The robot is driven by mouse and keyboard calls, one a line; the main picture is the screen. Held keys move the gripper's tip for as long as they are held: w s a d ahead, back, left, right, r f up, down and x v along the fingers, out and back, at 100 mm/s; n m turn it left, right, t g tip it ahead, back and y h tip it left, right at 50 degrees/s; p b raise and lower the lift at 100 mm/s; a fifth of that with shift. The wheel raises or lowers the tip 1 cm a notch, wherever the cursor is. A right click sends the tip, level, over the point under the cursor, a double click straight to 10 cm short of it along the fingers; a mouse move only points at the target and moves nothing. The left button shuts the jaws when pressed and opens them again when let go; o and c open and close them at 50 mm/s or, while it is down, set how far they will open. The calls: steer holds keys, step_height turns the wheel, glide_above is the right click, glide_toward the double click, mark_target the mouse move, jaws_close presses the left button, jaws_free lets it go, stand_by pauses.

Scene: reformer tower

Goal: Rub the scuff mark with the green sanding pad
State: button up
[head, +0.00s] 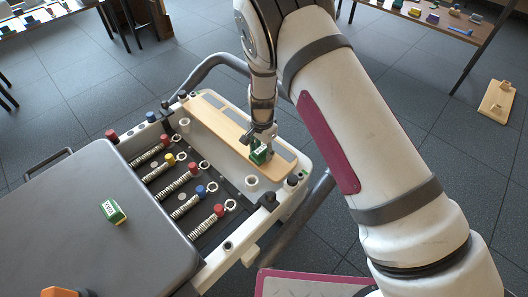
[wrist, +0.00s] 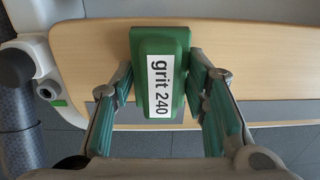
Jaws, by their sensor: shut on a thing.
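The green sanding pad (wrist: 177,47) has a white label reading "grit 240". It sits between the two fingers of my gripper (wrist: 161,80) in the wrist view, and the gripper is shut on it. In the head view the pad (head: 260,156) shows below my gripper (head: 258,143), over the lower right part of the pale wooden board (head: 215,121). I cannot tell whether the pad touches the board. The board also crosses the wrist view (wrist: 255,60), with grey strips along one edge. I cannot make out a scuff mark; the pad and gripper hide part of the board.
Another green block with a white label (head: 113,211) lies on the grey carriage (head: 60,220). Several springs with coloured ends (head: 180,182) lie between carriage and board. A dark curved rail (head: 215,62) runs behind the board. Tables with small items (head: 440,18) stand beyond open floor.

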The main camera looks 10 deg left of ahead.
steer(key=shift+r+p, duration=2.05)
steer(key=shift+r, duration=1)
steer(key=shift+d, duration=0.1)
